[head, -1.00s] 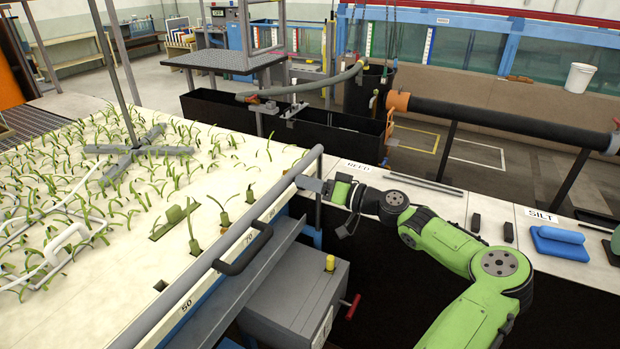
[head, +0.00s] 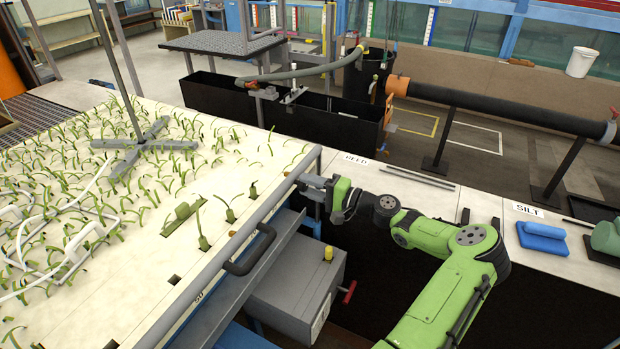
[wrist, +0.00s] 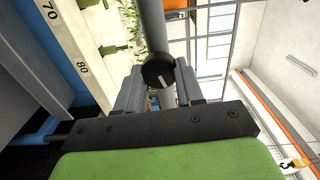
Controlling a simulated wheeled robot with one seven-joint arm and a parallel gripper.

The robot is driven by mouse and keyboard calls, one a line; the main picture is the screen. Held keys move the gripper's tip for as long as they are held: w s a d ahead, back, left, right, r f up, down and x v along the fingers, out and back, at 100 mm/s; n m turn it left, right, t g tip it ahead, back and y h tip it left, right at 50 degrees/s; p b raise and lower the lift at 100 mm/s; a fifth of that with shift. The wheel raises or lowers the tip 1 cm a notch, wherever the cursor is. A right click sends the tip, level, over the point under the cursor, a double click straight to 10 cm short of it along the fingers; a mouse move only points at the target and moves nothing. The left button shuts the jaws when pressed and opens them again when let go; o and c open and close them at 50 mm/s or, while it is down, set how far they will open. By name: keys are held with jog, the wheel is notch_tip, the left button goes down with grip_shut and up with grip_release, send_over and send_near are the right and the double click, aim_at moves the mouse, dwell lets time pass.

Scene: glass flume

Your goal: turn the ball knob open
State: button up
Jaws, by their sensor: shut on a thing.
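The ball knob (wrist: 157,75) is dark and round with a pale line on its face. In the wrist view it sits between the two grey fingers of my gripper (wrist: 158,88), in front of a grey pipe-like rail (wrist: 151,25). My gripper is shut on the knob. In the head view my gripper (head: 311,181) reaches the right end of the rail along the planted bed's edge. The knob cannot be made out there.
The pale bed (head: 120,250) with green reed-like strips lies left. A grey box (head: 300,290) with a yellow knob and a red handle stands below the rail. A counter (head: 440,192) runs right, holding a blue block (head: 545,238). Black tanks (head: 230,100) stand behind.

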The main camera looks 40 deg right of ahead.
jog(key=shift+r+m+p, duration=0.1)
jog(key=shift+m+p, duration=0.9)
jog(key=shift+m, duration=0.6)
jog(key=o, duration=1.1)
jog(key=shift+c, duration=0.2)
jog(key=b+v, duration=0.2)
jog(key=v, duration=1.3)
jog(key=shift+s+b, duration=0.3)
jog(key=shift+s, duration=0.1)
jog(key=shift+d, duration=0.1)
